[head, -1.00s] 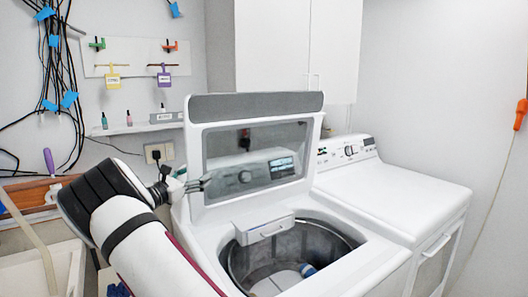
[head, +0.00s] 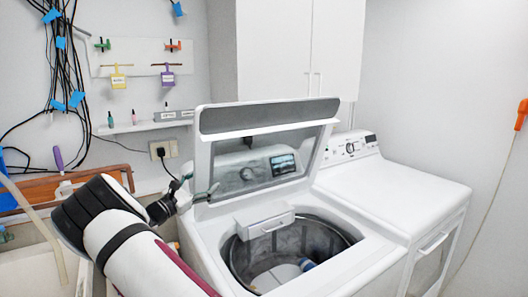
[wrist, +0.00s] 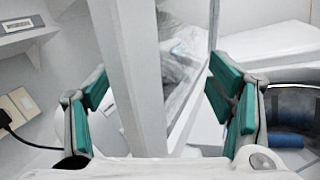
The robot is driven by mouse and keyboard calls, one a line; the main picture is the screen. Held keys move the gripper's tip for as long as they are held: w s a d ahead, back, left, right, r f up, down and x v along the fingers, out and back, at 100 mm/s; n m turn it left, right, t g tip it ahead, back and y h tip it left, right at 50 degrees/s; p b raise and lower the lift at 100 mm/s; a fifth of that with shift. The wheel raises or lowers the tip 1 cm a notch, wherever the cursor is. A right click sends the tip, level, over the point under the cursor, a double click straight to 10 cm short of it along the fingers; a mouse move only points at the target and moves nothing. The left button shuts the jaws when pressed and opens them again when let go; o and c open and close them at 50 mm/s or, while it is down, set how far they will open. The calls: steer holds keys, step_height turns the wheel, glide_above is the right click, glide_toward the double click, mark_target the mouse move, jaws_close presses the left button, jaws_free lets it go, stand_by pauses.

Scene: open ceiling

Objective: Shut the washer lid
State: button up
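A white dryer (head: 390,190) stands to the right of the washer. A wall cabinet (head: 280,50) hangs behind the lid. A small shelf (head: 145,127), an outlet with a black plug (head: 162,150) and a wooden toolbox-like item (head: 35,190) are at the left.

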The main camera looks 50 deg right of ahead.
steer(key=s+a+f+m+h+p, duration=0.1)
steer(key=s+f+m+p, duration=0.1)
steer(key=s+f+m, duration=0.1)
steer(key=shift+s+a+f+m+g, duration=0.15)
steer(key=shift+s+f+m+g, duration=0.3)
steer(key=shift+s, duration=0.7)
steer(key=shift+s+a+f+m+g+h, duration=0.2)
steer(key=shift+s+f+m+g+h, duration=0.15)
steer(key=shift+s+f+m, duration=0.45)
steer(key=shift+s+a+f+m+g+h, duration=0.15)
steer(key=shift+s+f+m+g+h, duration=0.2)
steer(key=shift+s+f+m, duration=0.45)
steer(key=shift+w, duration=0.2)
steer(key=shift+w+r+n, duration=0.1)
steer(key=shift+r+n, duration=0.15)
steer(key=shift+t, duration=0.25)
steer(key=a+r, duration=0.1)
steer(key=a, duration=0.6)
steer(key=shift+s+a+r, duration=0.15)
steer(key=shift+s+a, duration=0.05)
steer(key=shift+a, duration=0.05)
